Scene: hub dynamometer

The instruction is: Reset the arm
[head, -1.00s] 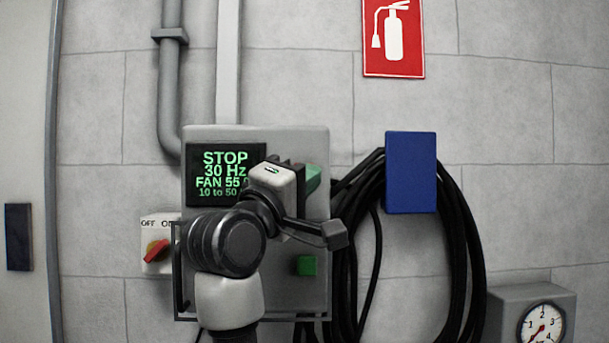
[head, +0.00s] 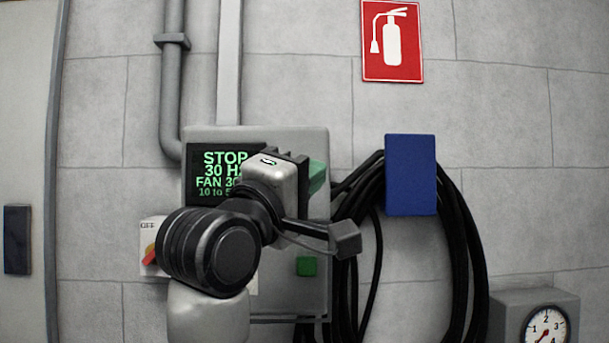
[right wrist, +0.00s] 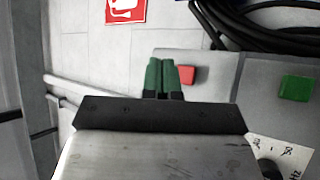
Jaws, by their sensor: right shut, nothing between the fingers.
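My right gripper (head: 317,178) is at the upper right of a grey control box (head: 318,142) on the wall. In the right wrist view its two green fingers (right wrist: 162,76) are closed together with nothing between them. A red button (right wrist: 187,75) shows just beside the fingertips there; I cannot tell whether they touch it. It is hidden in the head view. The green button (head: 306,266) is lower on the box, and also shows in the right wrist view (right wrist: 296,88). The display (head: 205,180), partly covered by my arm, reads STOP, 30 Hz and FAN 30-something. My left gripper is not in view.
A switch with a red handle (head: 150,256) is partly hidden behind my arm. Black cables (head: 455,235) hang from a blue holder (head: 411,175) right of the box. A gauge (head: 546,327) is at lower right. A fire extinguisher sign (head: 392,42) is above.

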